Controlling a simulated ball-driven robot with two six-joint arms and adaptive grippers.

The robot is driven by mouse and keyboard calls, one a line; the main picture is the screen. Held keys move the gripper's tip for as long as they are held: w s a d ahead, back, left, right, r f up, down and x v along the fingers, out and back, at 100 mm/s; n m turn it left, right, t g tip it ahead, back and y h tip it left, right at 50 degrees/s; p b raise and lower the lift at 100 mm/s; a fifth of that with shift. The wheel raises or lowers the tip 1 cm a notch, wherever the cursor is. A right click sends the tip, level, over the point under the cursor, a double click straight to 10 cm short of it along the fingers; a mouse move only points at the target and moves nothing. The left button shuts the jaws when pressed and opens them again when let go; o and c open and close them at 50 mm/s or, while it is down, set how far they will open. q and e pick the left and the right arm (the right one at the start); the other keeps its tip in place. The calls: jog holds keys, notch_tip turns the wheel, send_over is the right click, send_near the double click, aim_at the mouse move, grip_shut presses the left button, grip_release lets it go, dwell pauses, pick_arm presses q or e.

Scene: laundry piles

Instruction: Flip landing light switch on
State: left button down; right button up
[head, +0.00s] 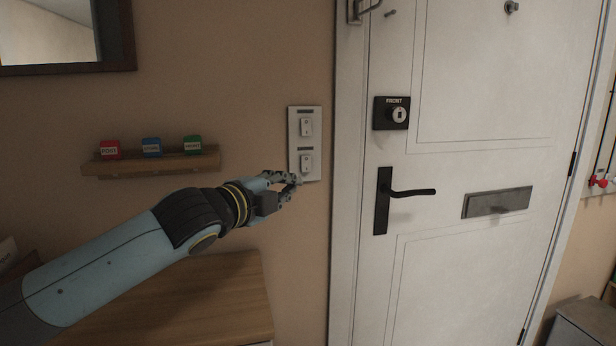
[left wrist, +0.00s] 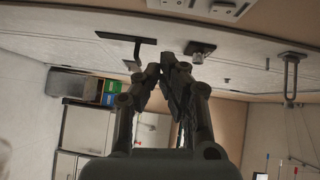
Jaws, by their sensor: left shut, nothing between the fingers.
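A pale switch plate (head: 305,110) is fixed on the beige wall just left of the white door. It carries an upper rocker switch (head: 306,126) and a lower rocker switch (head: 306,162), each with a small dark label above it. The labels are too small to read, so I cannot tell which is the landing light, nor which way either rocker is set. My left gripper (head: 294,184) is shut and empty, at the plate's lower left, close below the lower switch. Contact cannot be told. In the left wrist view, the shut fingers (left wrist: 168,62) point toward the wall; the plate (left wrist: 208,10) shows at the top edge.
The white door (head: 460,265) has a black handle (head: 410,192), a lock (head: 392,113) and a letter plate (head: 497,202). A wooden shelf (head: 152,166) with red, blue and green blocks is left of the plate. A wooden cabinet top (head: 190,300) lies below my arm.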

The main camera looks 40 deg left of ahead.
pick_arm(q)
send_near(306, 164)
jog(key=w+d+f, duration=0.2)
jog(key=w+d, duration=0.2)
jog(key=d, duration=0.1)
jog(key=w+a, duration=0.1)
jog(key=w+a+p, duration=0.1)
jog(key=w+a, duration=0.1)
jog(key=shift+a+f, duration=0.1)
jog(key=shift+f, duration=0.1)
